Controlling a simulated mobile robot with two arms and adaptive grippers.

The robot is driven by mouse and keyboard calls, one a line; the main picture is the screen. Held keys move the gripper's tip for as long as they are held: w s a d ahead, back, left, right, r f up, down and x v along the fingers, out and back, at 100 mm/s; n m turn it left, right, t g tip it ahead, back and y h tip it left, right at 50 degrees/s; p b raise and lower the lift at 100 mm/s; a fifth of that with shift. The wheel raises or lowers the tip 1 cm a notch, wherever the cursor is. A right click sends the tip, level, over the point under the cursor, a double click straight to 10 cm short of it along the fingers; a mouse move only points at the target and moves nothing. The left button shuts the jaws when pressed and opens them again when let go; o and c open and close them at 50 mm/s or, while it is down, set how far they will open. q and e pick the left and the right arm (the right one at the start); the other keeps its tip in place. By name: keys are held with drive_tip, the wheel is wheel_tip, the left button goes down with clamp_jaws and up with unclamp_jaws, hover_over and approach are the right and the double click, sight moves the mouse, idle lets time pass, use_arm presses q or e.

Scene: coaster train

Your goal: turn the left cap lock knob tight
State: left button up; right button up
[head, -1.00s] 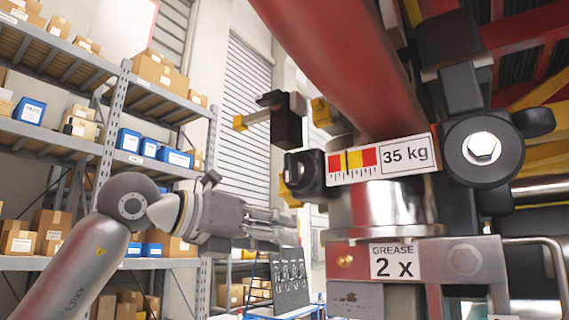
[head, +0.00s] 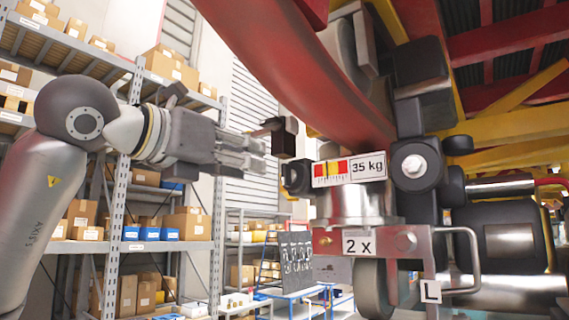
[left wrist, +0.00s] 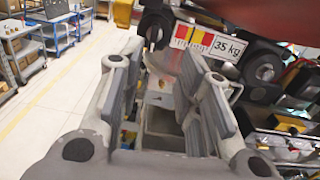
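A black knob (head: 296,177) sits at the left end of the white 35 kg label (head: 349,169), on the collar under the red beam. A larger black knob with a silver hex bolt (head: 413,167) sits to the right of the label. I cannot tell for certain which is the left cap lock knob. My left gripper (head: 262,154) is left of the small knob and apart from it. In the left wrist view its fingers (left wrist: 160,70) are spread with nothing between them, and the small knob (left wrist: 153,28) shows beyond them. My right gripper is not in view.
The red beam (head: 300,65) slants down close above the label. A metal block with a 2 X label (head: 359,243) and a bent metal handle (head: 472,262) lie below. Shelves with boxes (head: 165,205) stand far behind on the left.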

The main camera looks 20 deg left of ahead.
sight(283, 175)
use_arm(q)
drive_tip(key=p+x, duration=0.1)
drive_tip(key=x, duration=0.2)
drive_tip(key=p+x, duration=0.2)
drive_tip(key=x, duration=0.2)
drive_tip(key=p+x, duration=0.1)
drive_tip(key=x, duration=0.3)
drive_tip(key=shift+w+a+f+p, duration=0.15)
drive_tip(key=shift+a+p, duration=0.2)
drive_tip(key=shift+w+f, duration=0.1)
drive_tip(key=shift+w, duration=0.1)
drive_tip(key=shift+c, duration=0.2)
clamp_jaws()
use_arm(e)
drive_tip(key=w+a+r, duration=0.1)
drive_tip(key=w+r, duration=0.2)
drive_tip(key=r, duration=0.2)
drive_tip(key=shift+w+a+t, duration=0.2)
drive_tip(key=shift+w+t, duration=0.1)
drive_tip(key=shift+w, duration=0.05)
